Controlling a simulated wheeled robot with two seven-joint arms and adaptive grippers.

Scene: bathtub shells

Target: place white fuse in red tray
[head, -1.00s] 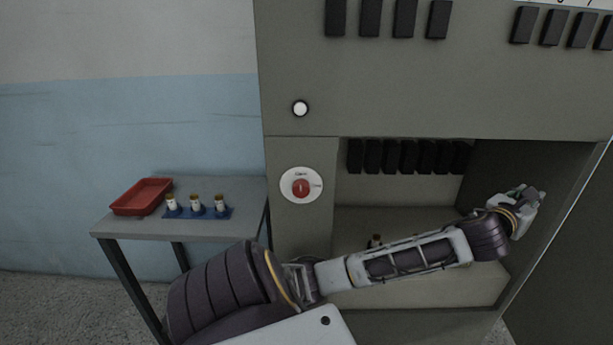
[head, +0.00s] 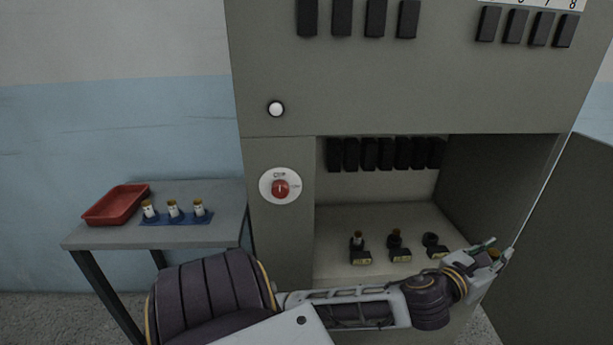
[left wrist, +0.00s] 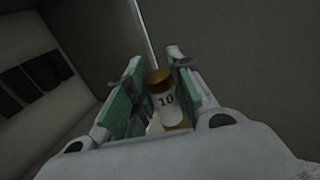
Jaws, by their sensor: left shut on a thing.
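My left gripper (head: 490,254) is at the right front of the open cabinet. It is shut on a white fuse (left wrist: 166,103) with a brass-coloured cap and the number 10, seen between the green-lined fingers in the left wrist view. The red tray (head: 116,205) lies on the grey side table at the left, far from the gripper. Its inside looks empty. My right gripper is out of view.
A blue rack (head: 177,218) with 3 white fuses stands beside the tray on the grey table (head: 215,226). The cabinet (head: 400,95) has a red rotary switch (head: 280,188) on its front. Its open door (head: 560,230) stands to the right of my left gripper.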

